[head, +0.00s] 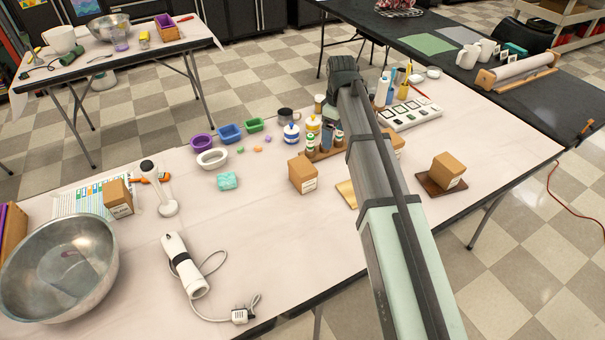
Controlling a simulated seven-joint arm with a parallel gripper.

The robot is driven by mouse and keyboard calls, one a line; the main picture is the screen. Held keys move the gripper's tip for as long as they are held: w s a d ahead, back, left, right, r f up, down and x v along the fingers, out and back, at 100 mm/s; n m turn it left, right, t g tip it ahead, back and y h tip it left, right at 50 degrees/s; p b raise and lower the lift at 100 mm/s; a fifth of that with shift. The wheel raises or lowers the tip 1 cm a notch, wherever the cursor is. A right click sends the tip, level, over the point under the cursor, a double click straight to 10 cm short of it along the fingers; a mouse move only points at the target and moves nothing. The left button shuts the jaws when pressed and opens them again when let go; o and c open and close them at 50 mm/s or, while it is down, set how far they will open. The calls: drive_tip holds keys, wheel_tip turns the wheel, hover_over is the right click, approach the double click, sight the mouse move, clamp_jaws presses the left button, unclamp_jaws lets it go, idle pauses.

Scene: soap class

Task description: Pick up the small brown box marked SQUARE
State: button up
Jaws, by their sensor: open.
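Several small brown boxes with white labels stand on the near table; the print is too small to read, so I cannot tell which is marked SQUARE. One brown box (302,174) stands at the middle of the table. Another brown box (447,170) sits on a dark wooden board (428,186) at the right. A third brown box (117,197) stands at the left by a printed sheet. One more brown box (397,143) is partly hidden behind my arm. My arm crosses the right half of the table; its gripper does not show.
A large metal bowl (60,268) stands at the near left. A white hand blender (184,264) with a cord lies at the front. Bottles, small coloured dishes and a white palette (411,114) crowd the back.

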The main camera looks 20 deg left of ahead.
approach(303, 174)
drive_tip(key=w+a, duration=0.2)
drive_tip(key=w, duration=0.1)
drive_tip(key=shift+w, duration=0.25)
drive_tip(key=shift+s+d+m, duration=0.1)
drive_tip(key=shift+d+m, duration=0.2)
drive_tip(key=shift+m, duration=0.5)
drive_tip(key=m, duration=0.3)
drive_tip(key=shift+f+m, duration=0.15)
drive_tip(key=shift+m, duration=0.25)
drive_tip(key=shift+d+f, duration=0.1)
drive_tip(key=shift+f, duration=6.75)
drive_tip(key=c, duration=1.1)
drive_tip(key=shift+r, duration=0.15)
